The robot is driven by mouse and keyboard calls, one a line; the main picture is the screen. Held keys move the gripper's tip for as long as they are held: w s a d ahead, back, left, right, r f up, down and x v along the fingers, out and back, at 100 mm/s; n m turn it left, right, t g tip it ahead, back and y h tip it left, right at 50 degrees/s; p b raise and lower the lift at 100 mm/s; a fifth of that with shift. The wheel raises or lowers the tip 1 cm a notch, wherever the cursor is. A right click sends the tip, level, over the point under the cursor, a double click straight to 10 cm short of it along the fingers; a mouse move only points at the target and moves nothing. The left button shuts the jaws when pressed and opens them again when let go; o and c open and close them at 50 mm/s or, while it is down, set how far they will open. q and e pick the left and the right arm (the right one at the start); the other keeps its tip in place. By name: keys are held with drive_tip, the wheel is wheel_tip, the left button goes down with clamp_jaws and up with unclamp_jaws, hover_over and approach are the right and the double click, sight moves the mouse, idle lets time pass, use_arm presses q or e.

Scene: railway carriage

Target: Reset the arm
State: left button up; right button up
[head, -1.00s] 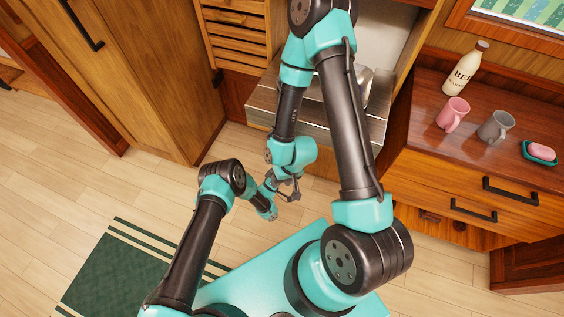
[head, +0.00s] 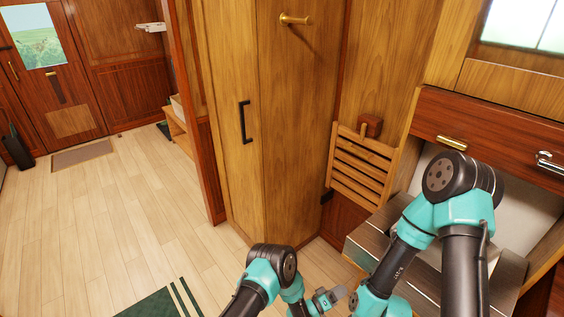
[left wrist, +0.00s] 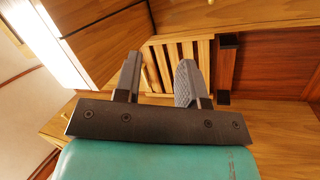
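My left gripper (head: 328,299) is at the bottom edge of the head view, in front of the wooden cabinet. In the left wrist view its two dark fingers (left wrist: 158,82) stand apart with nothing between them, so it is open and empty. My right arm bends up at the right of the head view and comes down beside the left gripper. Its wrist is at the bottom edge, and I cannot make out its fingers.
A tall wooden cabinet (head: 285,130) with a black handle stands ahead. A slatted wooden rack (head: 360,168) and a metal-topped counter (head: 410,262) are to its right, close to my arms. The floor (head: 110,220) at left is mostly clear, with a green rug (head: 155,306) at the bottom.

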use_arm(q)
drive_tip(key=w+a+r+n+y, duration=0.2)
drive_tip(key=a+y, duration=0.8)
drive_tip(key=a, duration=1.5)
drive_tip(key=s+a+r+g+y, duration=0.2)
drive_tip(key=s+a+r+g, duration=0.1)
drive_tip(key=s+a, duration=0.7)
drive_tip(key=s+a+r+g+y, duration=0.3)
drive_tip(key=s+a+r+g, duration=0.1)
drive_tip(key=s+a, duration=0.6)
drive_tip(key=shift+s+r+g, duration=0.15)
drive_tip(key=shift+s+g, duration=0.2)
drive_tip(key=shift+g, duration=0.15)
